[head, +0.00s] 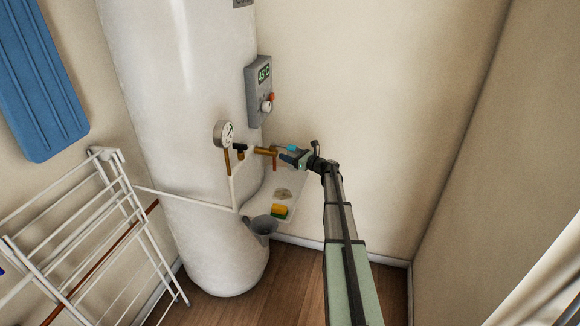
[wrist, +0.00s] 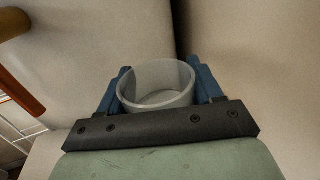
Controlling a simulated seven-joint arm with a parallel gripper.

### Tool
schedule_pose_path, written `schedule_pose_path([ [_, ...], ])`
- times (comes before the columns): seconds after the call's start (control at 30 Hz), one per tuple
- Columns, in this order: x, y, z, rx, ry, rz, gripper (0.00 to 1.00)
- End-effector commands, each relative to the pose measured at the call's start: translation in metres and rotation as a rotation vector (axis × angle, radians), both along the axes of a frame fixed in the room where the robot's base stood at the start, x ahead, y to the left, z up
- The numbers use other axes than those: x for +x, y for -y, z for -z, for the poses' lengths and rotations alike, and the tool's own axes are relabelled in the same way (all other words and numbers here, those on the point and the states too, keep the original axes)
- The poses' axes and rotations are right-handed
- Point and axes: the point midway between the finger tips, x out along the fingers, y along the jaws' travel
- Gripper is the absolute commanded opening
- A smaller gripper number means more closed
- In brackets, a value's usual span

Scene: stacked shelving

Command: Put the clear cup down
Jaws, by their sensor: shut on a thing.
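The clear cup (wrist: 157,104) is a round, see-through cup with its open mouth facing the wrist camera. It sits between the two blue fingers of my gripper (wrist: 160,88), one finger on each side, and the gripper is shut on it. The cup is too small and clear to make out well there.
The white tank (head: 190,130), pressure gauge (head: 224,133) and brass pipe (head: 266,151) are close by. A drying rack (head: 90,235) stands left.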

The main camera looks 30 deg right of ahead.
Motion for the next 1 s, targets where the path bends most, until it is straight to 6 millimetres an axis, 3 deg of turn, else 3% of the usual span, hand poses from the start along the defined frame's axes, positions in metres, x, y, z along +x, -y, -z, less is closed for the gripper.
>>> schedule_pose_path([
  [0.5, 0.000, 0.000, 0.051, 0.000, 0.001, 0.000, 0.35],
  [0.9, 0.000, 0.000, 0.055, 0.001, 0.000, 0.000, 0.35],
  [0.93, 0.000, 0.000, 0.054, 0.001, 0.000, 0.000, 0.67],
  [1.0, 0.000, 0.000, 0.054, 0.000, 0.001, 0.000, 0.73],
])
